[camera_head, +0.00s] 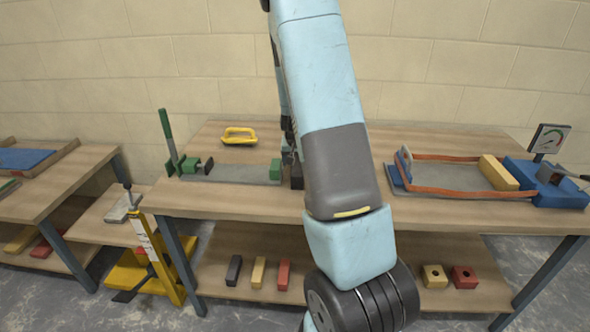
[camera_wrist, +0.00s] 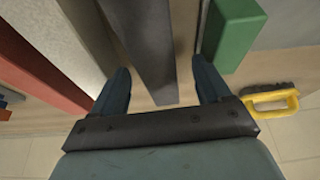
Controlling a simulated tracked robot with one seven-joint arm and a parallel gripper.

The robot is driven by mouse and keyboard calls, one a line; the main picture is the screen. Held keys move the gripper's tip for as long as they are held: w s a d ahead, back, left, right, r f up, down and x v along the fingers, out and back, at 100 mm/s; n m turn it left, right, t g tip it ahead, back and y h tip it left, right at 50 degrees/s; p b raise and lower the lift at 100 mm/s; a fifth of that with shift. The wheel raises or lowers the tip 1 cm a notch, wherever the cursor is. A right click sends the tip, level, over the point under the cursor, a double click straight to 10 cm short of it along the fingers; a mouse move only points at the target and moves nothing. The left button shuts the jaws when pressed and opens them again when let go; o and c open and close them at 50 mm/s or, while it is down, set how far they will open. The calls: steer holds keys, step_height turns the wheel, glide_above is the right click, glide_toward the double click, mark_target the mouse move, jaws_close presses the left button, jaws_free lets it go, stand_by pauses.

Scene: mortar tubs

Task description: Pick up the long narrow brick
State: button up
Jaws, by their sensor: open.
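A long, narrow, dark grey brick (camera_wrist: 143,40) runs between the two fingers of my gripper (camera_wrist: 161,68) in the wrist view. The gripper is open, with a finger on each side of the brick and visible gaps beside it. In the head view a dark block (camera_head: 297,177) shows on the middle table beside my arm, and appears to be this brick. My arm hides much of it and most of the gripper there. I cannot tell how deep the fingers reach along its sides.
A green block (camera_wrist: 232,32) stands close to the right finger. A yellow-handled tool (camera_head: 239,136) lies behind on the table (camera_head: 235,203). An orange-red bar (camera_wrist: 40,60) and a pale slab are at left in the wrist view. Several small bricks lie on the lower shelf (camera_head: 330,245).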

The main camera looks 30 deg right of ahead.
steer(key=x, duration=0.5)
steer(key=shift+d, duration=0.15)
steer(key=shift+r, duration=0.1)
steer(key=shift+c, duration=0.2)
jaws_close()
stand_by(0.3)
